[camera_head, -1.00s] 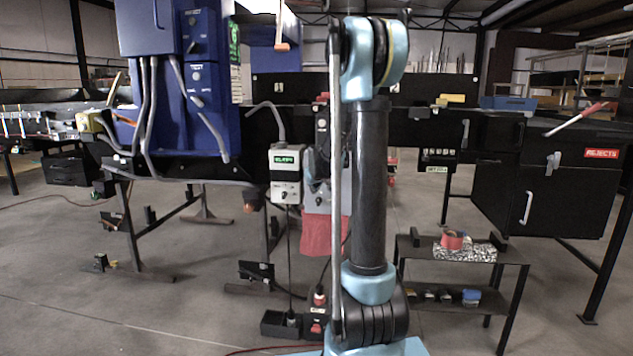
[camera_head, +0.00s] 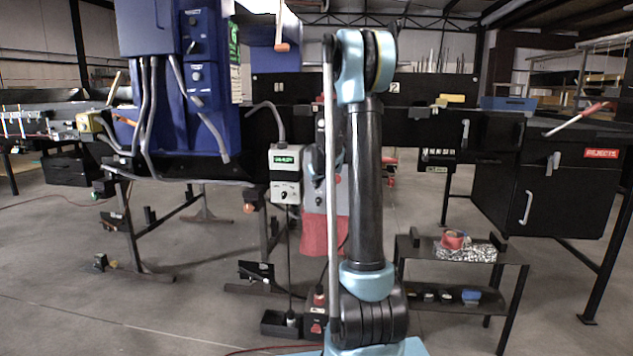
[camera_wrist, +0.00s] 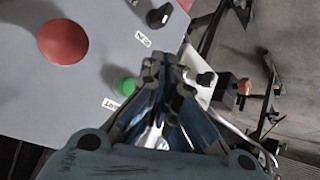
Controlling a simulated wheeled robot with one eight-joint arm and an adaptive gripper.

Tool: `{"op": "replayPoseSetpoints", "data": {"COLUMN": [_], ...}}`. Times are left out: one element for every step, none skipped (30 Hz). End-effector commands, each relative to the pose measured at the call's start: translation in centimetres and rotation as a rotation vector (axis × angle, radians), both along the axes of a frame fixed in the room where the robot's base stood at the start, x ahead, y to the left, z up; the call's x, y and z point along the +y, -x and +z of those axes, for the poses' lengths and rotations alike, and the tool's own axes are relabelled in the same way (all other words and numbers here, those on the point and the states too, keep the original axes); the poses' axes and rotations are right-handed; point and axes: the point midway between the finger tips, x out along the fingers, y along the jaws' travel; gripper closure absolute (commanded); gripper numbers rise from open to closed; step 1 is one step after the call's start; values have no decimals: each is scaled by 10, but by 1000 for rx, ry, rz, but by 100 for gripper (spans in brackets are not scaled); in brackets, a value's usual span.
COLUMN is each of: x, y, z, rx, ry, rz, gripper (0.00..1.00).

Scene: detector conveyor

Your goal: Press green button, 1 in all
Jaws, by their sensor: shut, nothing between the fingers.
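The green button (camera_wrist: 125,86) is a small round cap on a light grey panel (camera_wrist: 93,92) in the wrist view. A small white label lies beside it. My gripper (camera_wrist: 165,68) is shut and empty, with its fingertips just to the right of the green button in the picture. I cannot tell how far the tips are from the panel. In the head view my arm blocks the gripper, and the green button cannot be made out.
A large red button (camera_wrist: 62,42) and a black knob (camera_wrist: 158,17) share the panel. In the head view, a blue cabinet (camera_head: 160,30) stands left, a white control box (camera_head: 286,175) left of my arm, and a black rejects bin (camera_head: 545,195) right. Open floor lies at front left.

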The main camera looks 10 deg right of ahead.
Motion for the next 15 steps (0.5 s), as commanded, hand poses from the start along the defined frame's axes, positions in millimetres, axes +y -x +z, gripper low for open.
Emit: {"op": "replayPoseSetpoints", "data": {"x": [-2, -3, -4, -4, -5, -6, -7, -7, -8, -8, -8, -8, -8, -8, -9], "y": [-6, -9, -12, -14, -16, -19, -21, -22, -23, -24, -25, -25, -26, -26, -26], "z": [0, 0, 0, 0, 0, 0, 0, 0, 0, 0, 0, 0, 0, 0, 0], "rx": [0, 0, 0, 0, 0, 0, 0, 0, 0, 0, 0, 0, 0, 0, 0], "ry": [-1, -1, -1, -1, -1, -1, 0, 0, 0, 0, 0, 0, 0, 0, 0], "rz": [-1, -1, -1, -1, -1, -1, 0, 0, 0, 0, 0, 0, 0, 0, 0], "gripper": [100, 100, 100, 100, 100, 100, 100, 100, 100, 100, 100, 100, 100, 100, 100]}}
